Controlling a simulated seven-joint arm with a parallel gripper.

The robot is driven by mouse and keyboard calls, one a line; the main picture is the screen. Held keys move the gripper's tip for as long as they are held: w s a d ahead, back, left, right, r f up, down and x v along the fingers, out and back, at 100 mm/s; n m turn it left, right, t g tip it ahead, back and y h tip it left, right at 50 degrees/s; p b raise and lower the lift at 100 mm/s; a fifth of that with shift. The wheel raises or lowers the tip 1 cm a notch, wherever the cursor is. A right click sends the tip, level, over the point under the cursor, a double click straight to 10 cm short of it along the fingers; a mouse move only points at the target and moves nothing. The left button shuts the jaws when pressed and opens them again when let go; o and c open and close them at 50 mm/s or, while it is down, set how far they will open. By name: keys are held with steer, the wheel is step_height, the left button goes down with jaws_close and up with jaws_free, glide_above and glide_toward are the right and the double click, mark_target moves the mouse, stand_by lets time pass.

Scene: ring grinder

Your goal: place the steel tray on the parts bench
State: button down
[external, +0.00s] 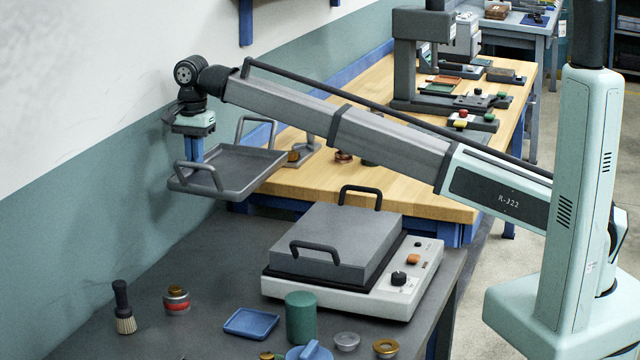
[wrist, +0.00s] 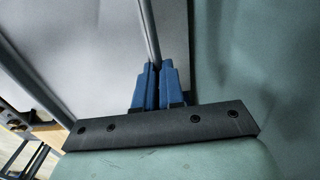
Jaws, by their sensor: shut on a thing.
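The steel tray (external: 240,168) is a grey, shallow rectangular tray with a raised handle at each end. My gripper (external: 194,158) is shut on the tray's near-left handle, with blue fingers pointing down. In the wrist view my blue gripper fingers (wrist: 155,85) close on a thin grey bar, and the tray's flat surface (wrist: 100,50) fills the area behind. The tray hangs in the air, roughly level, by the wall. In the external view it overlaps the left corner of the wooden-topped bench (external: 400,190); I cannot tell its exact height above it.
A grey lidded machine (external: 335,245) with two handles stands on the dark front bench (external: 215,250). A brush (external: 123,308), a blue dish (external: 250,323), a green cylinder (external: 301,318) and small jars lie near it. A dark press stand (external: 408,60) occupies the far wooden bench. The wall is close at left.

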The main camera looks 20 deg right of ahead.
step_height(320, 180, up, 3)
steer(key=shift+r, duration=0.15)
steer(key=w+d+n, duration=0.3)
steer(key=d+n, duration=0.6)
steer(key=d, duration=1.1)
steer(key=w+d+n, duration=0.3)
steer(key=d+n, duration=0.5)
steer(key=d, duration=1.1)
steer(key=s+d+n, duration=0.4)
steer(key=d+n, duration=0.2)
steer(key=d, duration=0.5)
steer(key=s+d+n, duration=0.5)
steer(key=d+n, duration=0.2)
steer(key=d, duration=0.3)
steer(key=s+d+n, duration=0.4)
steer(key=d+n, duration=0.2)
steer(key=d, duration=0.5)
steer(key=shift+w+a+f, duration=0.1)
steer(key=shift+a+f, duration=0.05)
steer(key=shift+f, duration=7.6)
steer(key=shift+f, duration=0.15)
